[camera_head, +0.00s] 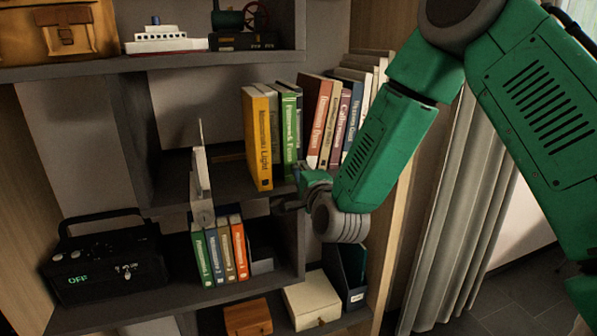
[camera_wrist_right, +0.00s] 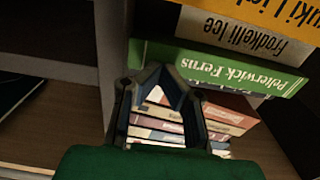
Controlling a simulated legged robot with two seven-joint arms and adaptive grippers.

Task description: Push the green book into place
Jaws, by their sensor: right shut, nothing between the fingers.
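The green book (camera_head: 289,126) stands upright on the middle shelf, between a grey-spined book and several darker books. Its spine, lettered "Pelterwick Ferns", shows upside down in the right wrist view (camera_wrist_right: 215,68). My right gripper (camera_head: 284,190) is shut and empty, in front of the shelf just below and beside the lower end of the green book. In the wrist view the gripper's fingertips (camera_wrist_right: 165,74) come together close to the green spine; whether they touch it I cannot tell. My left gripper is not in view.
A yellow book (camera_head: 262,140) stands left of the green one. Red, blue and white books (camera_head: 319,115) stand to the right, partly behind my arm. Below are smaller books (camera_head: 220,252), a black radio (camera_head: 100,265) and boxes (camera_head: 310,302). A curtain (camera_head: 455,220) hangs at right.

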